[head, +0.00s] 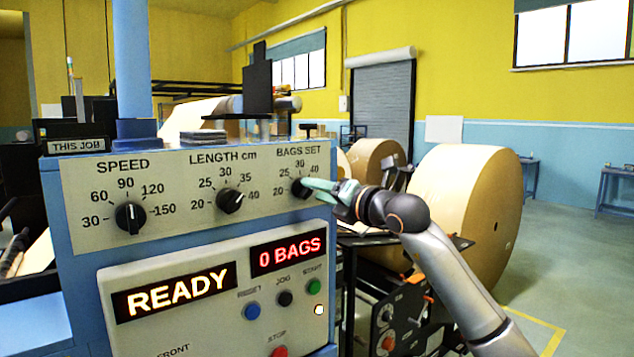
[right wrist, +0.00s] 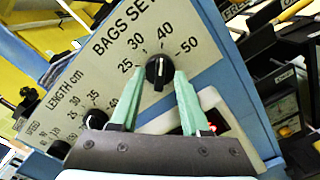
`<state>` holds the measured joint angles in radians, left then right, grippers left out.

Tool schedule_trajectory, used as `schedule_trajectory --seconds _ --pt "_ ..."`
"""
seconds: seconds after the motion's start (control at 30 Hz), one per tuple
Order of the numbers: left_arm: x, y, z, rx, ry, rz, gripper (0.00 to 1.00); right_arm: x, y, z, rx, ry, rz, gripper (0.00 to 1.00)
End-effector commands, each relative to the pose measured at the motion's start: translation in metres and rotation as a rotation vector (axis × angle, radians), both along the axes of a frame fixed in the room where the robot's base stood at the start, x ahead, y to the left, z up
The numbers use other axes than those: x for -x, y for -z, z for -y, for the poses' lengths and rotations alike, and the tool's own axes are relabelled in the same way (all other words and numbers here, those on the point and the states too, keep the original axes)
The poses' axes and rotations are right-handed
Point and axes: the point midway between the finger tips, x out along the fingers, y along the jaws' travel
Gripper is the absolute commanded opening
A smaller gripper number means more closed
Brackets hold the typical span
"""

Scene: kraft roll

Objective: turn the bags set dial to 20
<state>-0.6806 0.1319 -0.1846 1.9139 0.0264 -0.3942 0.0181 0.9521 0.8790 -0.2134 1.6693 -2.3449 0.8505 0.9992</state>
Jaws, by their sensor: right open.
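The bags set dial (head: 298,189) is a black knob at the right end of the panel's top row in the head view, partly covered by my right gripper (head: 317,188). In the right wrist view the dial (right wrist: 159,72) shows whole, and its white mark points at about 40. The 20 label (head: 279,190) shows left of the dial in the head view. My right gripper (right wrist: 159,76) is open, with its two pale green fingers one on each side of the dial. I cannot tell whether they touch it. My left gripper is not in view.
The speed dial (head: 130,217) and length dial (head: 230,201) sit left on the same panel. Below are a READY display (head: 174,291), a 0 BAGS display (head: 287,254) and several push buttons. A large kraft roll (head: 463,205) stands behind my right arm.

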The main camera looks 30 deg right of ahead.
Motion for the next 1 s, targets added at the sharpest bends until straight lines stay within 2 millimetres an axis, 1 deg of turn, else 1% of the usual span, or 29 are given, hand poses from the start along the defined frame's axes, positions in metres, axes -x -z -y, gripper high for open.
schedule_trajectory --seconds 0.13,0.4,0.8,1.0 --pt "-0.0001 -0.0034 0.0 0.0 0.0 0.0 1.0 -0.0073 0.0 -0.0009 0.0 0.0 0.0 0.46" --pt "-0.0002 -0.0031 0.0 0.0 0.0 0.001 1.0 -0.0079 0.0008 -0.0008 0.001 0.0 0.0 0.45" --pt "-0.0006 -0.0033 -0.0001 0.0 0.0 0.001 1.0 -0.0076 0.0006 -0.0008 0.0 0.0 0.0 0.0" --pt "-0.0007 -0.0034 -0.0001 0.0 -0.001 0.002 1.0 -0.0075 0.0006 -0.0008 0.0 0.0 0.0 0.0"
